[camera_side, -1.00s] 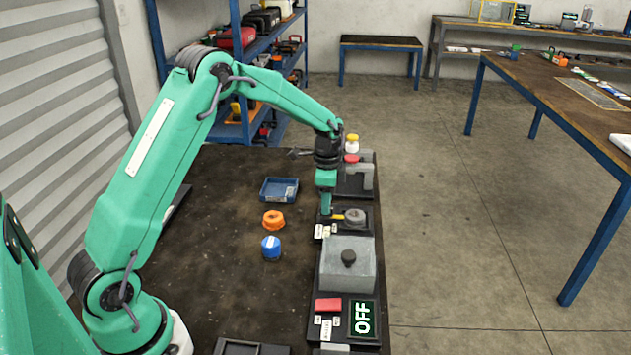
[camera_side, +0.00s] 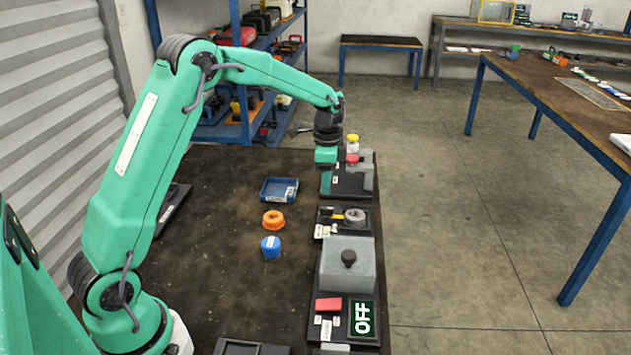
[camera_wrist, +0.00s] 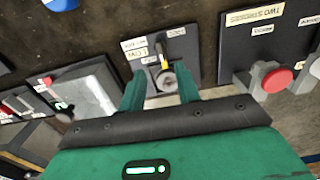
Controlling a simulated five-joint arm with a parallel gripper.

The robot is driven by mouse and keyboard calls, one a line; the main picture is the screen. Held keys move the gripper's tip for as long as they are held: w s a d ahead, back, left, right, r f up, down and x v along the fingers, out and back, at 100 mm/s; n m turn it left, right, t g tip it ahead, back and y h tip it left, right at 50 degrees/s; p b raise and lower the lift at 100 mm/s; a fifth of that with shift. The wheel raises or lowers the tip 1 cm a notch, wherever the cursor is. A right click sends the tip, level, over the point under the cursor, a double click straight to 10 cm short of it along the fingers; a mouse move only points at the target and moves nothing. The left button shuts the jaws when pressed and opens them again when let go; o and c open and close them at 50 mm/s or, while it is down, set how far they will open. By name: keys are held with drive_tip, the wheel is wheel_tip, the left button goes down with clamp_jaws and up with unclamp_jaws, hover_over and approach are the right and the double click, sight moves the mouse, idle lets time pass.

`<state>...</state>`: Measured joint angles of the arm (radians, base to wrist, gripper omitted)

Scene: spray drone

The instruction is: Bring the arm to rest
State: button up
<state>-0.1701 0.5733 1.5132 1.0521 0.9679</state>
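My gripper (camera_side: 327,184) is raised above the row of stations along the table's right edge, with its fingers pointing down. In the wrist view my gripper (camera_wrist: 161,88) has its two green fingers apart, with nothing between them. Beyond the fingers is the dial panel, with a round grey dial (camera_wrist: 167,82) and a yellow pointer; the gripper is apart from it. In the side view the dial panel (camera_side: 331,224) lies just nearer than the gripper, its yellow pointer turned left toward white labels.
A grey box (camera_side: 347,265) with a black knob and a display (camera_side: 362,318) reading OFF stand nearer. A red button (camera_wrist: 277,80) is right in the wrist view. A blue tray (camera_side: 279,190), an orange ring (camera_side: 273,220) and a blue cap (camera_side: 271,248) lie on the table, with bare surface leftward.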

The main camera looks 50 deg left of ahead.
drive_tip(key=s+d+r+n+t, duration=0.2)
drive_tip(key=s+d+r+n, duration=0.15)
drive_tip(key=s+r, duration=0.5)
drive_tip(key=s+d+r+n+t, duration=0.2)
drive_tip(key=s+d+r+n, duration=0.3)
drive_tip(key=s, duration=0.6)
drive_tip(key=s+t, duration=0.1)
drive_tip(key=s, duration=0.8)
drive_tip(key=shift+s+d+n+t, duration=0.15)
drive_tip(key=shift+n+t, duration=0.15)
drive_tip(key=shift+n, duration=0.05)
